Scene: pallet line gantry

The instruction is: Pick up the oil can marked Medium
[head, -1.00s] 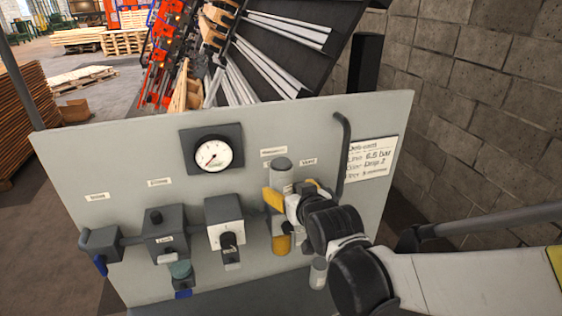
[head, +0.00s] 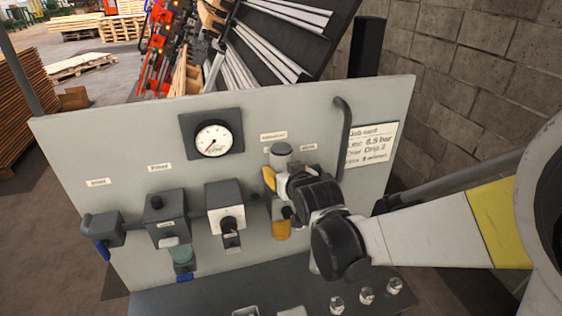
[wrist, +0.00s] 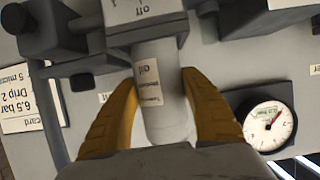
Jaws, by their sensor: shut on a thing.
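My gripper (wrist: 160,105) has its two yellow fingers shut on a pale cylinder (wrist: 158,75) with a white label reading "oil"; its smaller words are too small to read surely. In the head view my gripper (head: 280,182) is at the right part of the grey panel. My wrist hides the middle, so I cannot tell whether the held cylinder is separate from the panel fitting. A small can marked Medium is not clearly readable.
The panel (head: 120,130) carries a pressure gauge (head: 213,140), a regulator block (head: 225,208), a filter block (head: 167,218) and a pipe (head: 343,140). Several small jars (head: 366,295) stand on the dark ledge (head: 200,300) below. A block wall (head: 470,80) is at right.

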